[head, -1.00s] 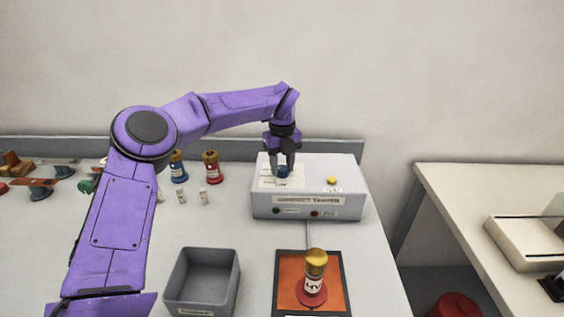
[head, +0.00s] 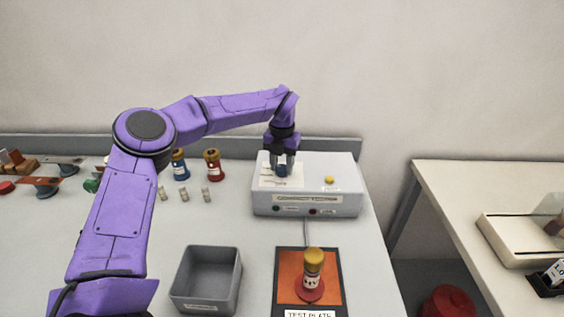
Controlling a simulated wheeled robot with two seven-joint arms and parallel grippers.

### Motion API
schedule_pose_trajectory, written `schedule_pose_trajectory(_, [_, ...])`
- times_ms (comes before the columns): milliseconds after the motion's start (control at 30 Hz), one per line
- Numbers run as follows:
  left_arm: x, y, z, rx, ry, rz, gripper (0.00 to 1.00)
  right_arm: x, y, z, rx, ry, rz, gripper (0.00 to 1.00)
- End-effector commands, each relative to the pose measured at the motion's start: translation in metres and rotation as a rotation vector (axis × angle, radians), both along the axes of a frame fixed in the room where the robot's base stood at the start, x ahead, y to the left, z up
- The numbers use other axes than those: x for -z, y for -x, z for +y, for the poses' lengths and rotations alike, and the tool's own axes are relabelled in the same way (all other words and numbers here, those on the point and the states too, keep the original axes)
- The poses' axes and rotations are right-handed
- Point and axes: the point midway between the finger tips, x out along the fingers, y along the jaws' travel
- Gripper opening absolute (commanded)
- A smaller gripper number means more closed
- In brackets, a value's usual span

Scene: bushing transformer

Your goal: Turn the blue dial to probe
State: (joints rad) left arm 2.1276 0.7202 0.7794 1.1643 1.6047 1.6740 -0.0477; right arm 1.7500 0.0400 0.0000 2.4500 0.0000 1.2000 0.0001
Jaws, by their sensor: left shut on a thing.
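The blue dial (head: 282,171) sits on a white label patch on top of the grey tester box (head: 306,203), toward its left side. My left gripper (head: 283,164) points down from above and is shut on the dial, with its fingers on either side of it. The dial's pointer and the label's words are too small or hidden to read. A yellow button (head: 329,180) is to the right of the dial. My right gripper is not in view.
An orange test plate (head: 290,262) holding a red bushing with a gold cap (head: 313,265) lies in front of the tester. A grey open bin (head: 207,280) stands to its left. Blue (head: 180,166) and red (head: 214,166) bushings stand behind. A second table (head: 450,200) is at right.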

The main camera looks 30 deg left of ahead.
Motion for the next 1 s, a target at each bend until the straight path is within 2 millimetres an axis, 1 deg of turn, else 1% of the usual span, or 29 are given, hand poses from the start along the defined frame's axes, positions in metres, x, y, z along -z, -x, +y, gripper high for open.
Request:
schedule_pose_trajectory(200, [0.0003, 0.0003, -0.0002, 0.039, 0.000, 0.001, 0.10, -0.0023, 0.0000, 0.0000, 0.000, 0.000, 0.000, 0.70])
schedule_pose_trajectory(633, [0.0008, 0.0004, -0.0002, 0.046, 0.000, 0.002, 0.10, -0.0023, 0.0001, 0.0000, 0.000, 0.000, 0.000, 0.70])
schedule_pose_trajectory(667, [0.0008, 0.0004, -0.0002, 0.046, 0.000, 0.002, 0.50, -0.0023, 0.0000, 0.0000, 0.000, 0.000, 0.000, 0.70])
schedule_pose_trajectory(700, [0.0008, 0.0004, -0.0002, 0.045, 0.000, 0.002, 0.63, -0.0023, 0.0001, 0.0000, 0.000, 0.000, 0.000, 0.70])
schedule_pose_trajectory(733, [0.0007, 0.0003, -0.0002, 0.045, 0.000, 0.002, 0.66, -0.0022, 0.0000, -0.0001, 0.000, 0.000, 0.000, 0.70])
schedule_pose_trajectory(1000, [-0.0005, 0.0001, -0.0001, 0.045, 0.000, 0.000, 0.66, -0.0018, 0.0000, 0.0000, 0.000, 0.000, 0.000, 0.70])
